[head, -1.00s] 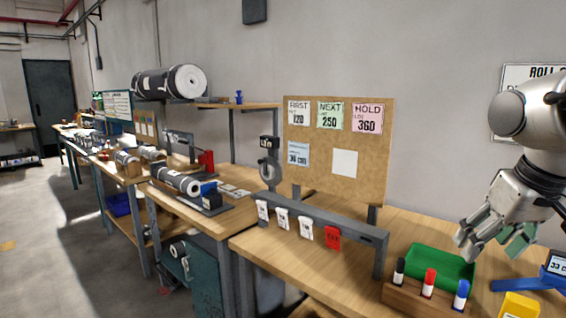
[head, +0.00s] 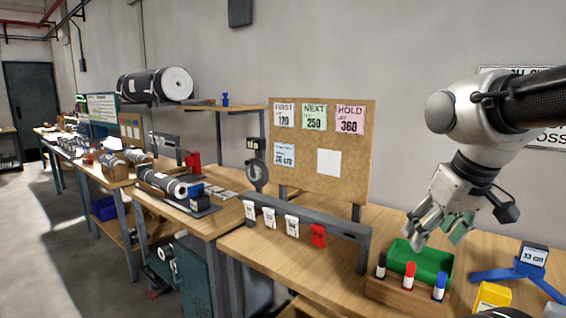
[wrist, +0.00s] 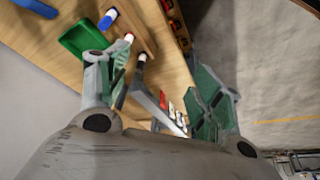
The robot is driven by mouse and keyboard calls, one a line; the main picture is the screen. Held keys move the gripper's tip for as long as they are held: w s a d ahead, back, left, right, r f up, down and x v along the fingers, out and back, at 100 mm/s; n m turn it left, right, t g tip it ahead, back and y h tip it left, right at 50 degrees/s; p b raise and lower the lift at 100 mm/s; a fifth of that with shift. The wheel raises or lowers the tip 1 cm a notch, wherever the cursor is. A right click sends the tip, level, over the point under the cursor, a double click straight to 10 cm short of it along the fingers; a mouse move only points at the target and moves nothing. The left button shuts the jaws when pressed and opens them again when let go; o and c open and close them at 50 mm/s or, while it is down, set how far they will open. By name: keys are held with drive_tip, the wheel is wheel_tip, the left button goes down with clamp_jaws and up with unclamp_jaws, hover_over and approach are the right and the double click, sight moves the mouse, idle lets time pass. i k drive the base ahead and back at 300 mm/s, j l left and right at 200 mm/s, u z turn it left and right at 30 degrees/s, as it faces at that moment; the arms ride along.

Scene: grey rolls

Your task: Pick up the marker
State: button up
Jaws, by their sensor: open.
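Three markers stand upright in a wooden holder (head: 398,298) on the bench: black (head: 381,266), red (head: 409,275) and blue (head: 440,286). In the wrist view the blue (wrist: 107,19), red (wrist: 128,38) and black (wrist: 141,61) markers also show near the top, partly near the left finger. My gripper (head: 440,232) is open and empty above and behind the holder, over the green tray. In the wrist view my gripper (wrist: 162,98) has its fingers spread wide, with the black marker's end between them, farther off.
A green tray (head: 420,258) lies right behind the holder. A grey rail (head: 310,222) with tags and a cork board (head: 320,185) stand to the left. A yellow block (head: 491,296) and a blue stand (head: 510,272) are to the right. The bench front-left is clear.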

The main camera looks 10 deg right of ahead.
sight(381, 266)
drive_tip(key=u, duration=2.8)
drive_tip(key=z, duration=3.15)
drive_tip(key=j+z, duration=0.15)
drive_tip(key=j, duration=2)
drive_tip(key=z, duration=0.05)
